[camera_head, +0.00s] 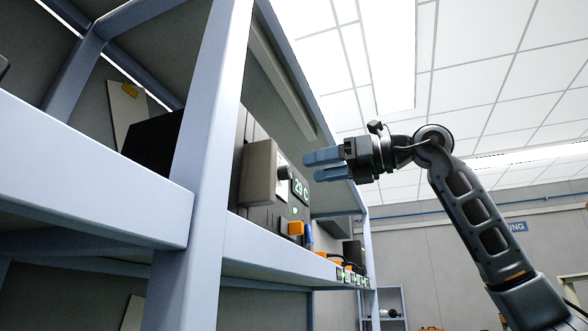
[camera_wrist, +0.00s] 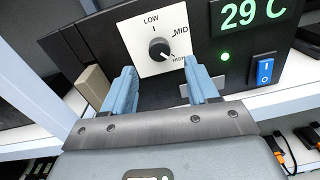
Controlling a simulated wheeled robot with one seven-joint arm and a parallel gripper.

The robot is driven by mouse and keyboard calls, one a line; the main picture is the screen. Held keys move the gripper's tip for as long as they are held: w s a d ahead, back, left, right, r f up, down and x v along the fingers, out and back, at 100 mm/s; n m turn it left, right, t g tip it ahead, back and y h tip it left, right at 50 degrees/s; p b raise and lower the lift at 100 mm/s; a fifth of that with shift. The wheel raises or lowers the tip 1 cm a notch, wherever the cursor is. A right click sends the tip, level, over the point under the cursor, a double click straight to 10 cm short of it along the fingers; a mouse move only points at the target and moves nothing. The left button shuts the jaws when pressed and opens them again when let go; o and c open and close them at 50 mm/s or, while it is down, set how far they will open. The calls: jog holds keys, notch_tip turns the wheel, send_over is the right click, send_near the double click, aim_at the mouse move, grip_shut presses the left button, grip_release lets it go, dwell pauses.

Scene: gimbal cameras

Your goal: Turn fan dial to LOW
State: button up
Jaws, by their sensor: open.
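The fan dial (camera_wrist: 160,49) is a round black knob on a white square plate (camera_wrist: 138,32) marked LOW, MID and HIGH. Its pale pointer mark seems to face lower right, toward HIGH. The plate is on the front of a dark control box (camera_wrist: 214,72), which also shows in the head view (camera_head: 262,218). The knob (camera_head: 283,173) sticks out there. My gripper (camera_head: 314,166) is open and empty, with blue fingers in front of the box, apart from the knob. In the wrist view, the fingertips (camera_wrist: 160,69) lie either side of and slightly below the knob; the right one partly covers HIGH.
A green 29 C display (camera_wrist: 246,12), a green light (camera_wrist: 225,57) and a blue switch (camera_wrist: 265,71) are right of the dial. The box stands on a blue-grey metal shelf (camera_head: 205,130), whose upright and beams flank it. Space in front of the shelf is open.

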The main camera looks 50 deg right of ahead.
aim_at(290, 173)
jog(key=p+x, duration=0.1)
jog(key=x, duration=0.4)
jog(key=shift+w+a, duration=0.15)
jog(key=shift+w, duration=0.15)
jog(key=c, duration=1)
jog(key=shift+c, duration=0.2)
